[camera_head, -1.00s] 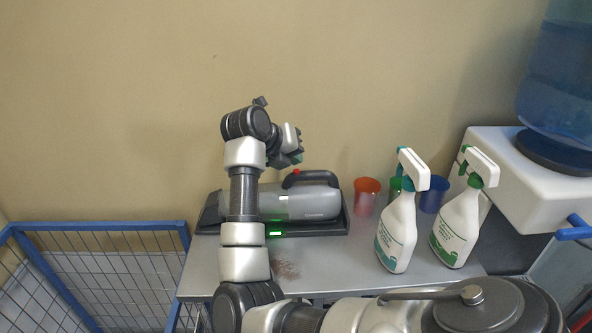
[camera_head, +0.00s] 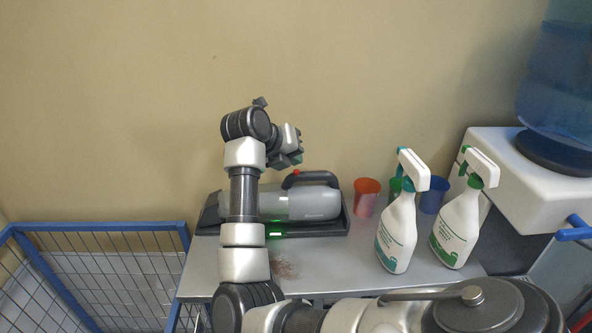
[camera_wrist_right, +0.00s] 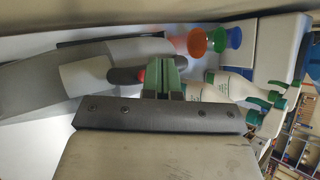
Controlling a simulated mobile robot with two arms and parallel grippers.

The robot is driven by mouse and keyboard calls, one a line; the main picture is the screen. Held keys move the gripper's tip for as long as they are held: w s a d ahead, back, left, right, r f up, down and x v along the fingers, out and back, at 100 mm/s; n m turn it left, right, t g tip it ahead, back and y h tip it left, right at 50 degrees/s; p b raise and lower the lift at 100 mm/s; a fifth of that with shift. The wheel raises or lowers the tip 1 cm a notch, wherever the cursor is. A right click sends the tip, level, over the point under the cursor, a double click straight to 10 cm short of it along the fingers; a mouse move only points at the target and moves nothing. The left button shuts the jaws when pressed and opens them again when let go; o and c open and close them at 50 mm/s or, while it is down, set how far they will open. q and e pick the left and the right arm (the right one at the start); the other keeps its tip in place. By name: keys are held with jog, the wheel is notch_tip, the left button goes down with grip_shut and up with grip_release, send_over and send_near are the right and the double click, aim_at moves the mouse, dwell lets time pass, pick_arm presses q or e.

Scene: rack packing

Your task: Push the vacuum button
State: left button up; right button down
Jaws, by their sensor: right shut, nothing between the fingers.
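The grey handheld vacuum (camera_head: 310,204) lies on a dark dock (camera_head: 335,227) on the metal table. Its red button (camera_head: 295,172) shows at the black handle, just below my right gripper (camera_head: 294,160). That gripper is shut and empty, above the vacuum. In the right wrist view its green fingertips (camera_wrist_right: 163,76) are together beside the black handle (camera_wrist_right: 124,75), and a bit of the red button (camera_wrist_right: 141,76) shows next to them. I cannot tell whether they touch it. My right arm hides part of the vacuum. My left gripper is not in view.
Two white spray bottles (camera_head: 398,231) (camera_head: 458,229) stand right of the vacuum. Behind them are a red cup (camera_head: 366,196), a green cup (camera_head: 396,187) and a blue cup (camera_head: 434,194). A blue-framed wire cage (camera_head: 100,226) is at left. Brown debris lies on the table (camera_head: 205,278).

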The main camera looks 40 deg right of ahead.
aim_at(294, 171)
jog(key=shift+f, duration=0.1)
dwell(0.5)
jog(key=shift+f+b, duration=0.35)
jog(key=shift+b, duration=0.05)
jog(key=shift+f, duration=0.15)
dwell(0.4)
jog(key=shift+r, duration=0.65)
notch_tip(294, 171, up, 6)
jog(key=p, duration=0.4)
dwell(1.1)
